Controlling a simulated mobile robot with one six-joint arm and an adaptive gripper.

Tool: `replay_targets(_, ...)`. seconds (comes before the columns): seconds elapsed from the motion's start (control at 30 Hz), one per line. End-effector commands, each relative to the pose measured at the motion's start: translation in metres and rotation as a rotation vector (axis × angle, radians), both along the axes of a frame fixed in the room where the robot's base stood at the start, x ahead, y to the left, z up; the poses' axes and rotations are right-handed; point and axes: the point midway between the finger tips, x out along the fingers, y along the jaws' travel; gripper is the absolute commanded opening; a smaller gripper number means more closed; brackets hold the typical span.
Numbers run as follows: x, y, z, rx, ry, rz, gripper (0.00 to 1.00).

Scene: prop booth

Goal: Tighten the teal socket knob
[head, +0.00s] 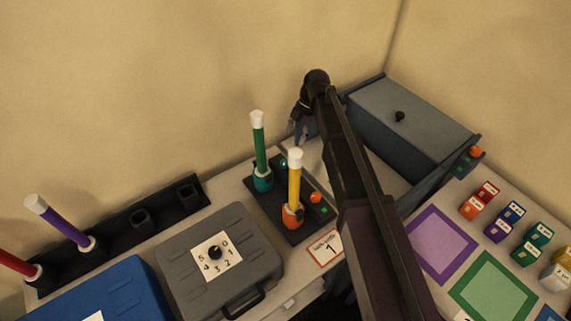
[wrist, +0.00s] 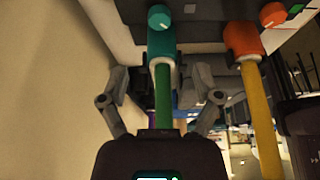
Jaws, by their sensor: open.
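The teal socket (head: 262,182) stands on a black plate (head: 287,231) with a green rod (head: 259,142) with a white top upright in it. The wrist view shows the teal knob (wrist: 160,17) at the top, just beyond the teal socket (wrist: 161,46). My gripper (head: 298,141) is open and empty, above and behind the plate. In the wrist view its fingers (wrist: 160,80) are spread on either side of the green rod's line of sight, with the knob farther off.
An orange socket (head: 292,216) with a yellow rod (head: 295,178) stands close by, with an orange knob (head: 315,197) and green button (head: 324,210). A grey case (head: 185,280) lies left; a grey-blue box (head: 425,120) stands right. The wall is close behind.

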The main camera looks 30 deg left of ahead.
Motion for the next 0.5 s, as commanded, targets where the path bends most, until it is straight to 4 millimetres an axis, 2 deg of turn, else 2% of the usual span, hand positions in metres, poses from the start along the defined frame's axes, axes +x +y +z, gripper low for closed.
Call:
replay_targets(0.03,-0.002,0.001,-0.008,0.0,0.0,0.0,0.82)
replay_targets(0.5,-0.015,0.007,-0.044,0.0,0.0,-0.001,0.82)
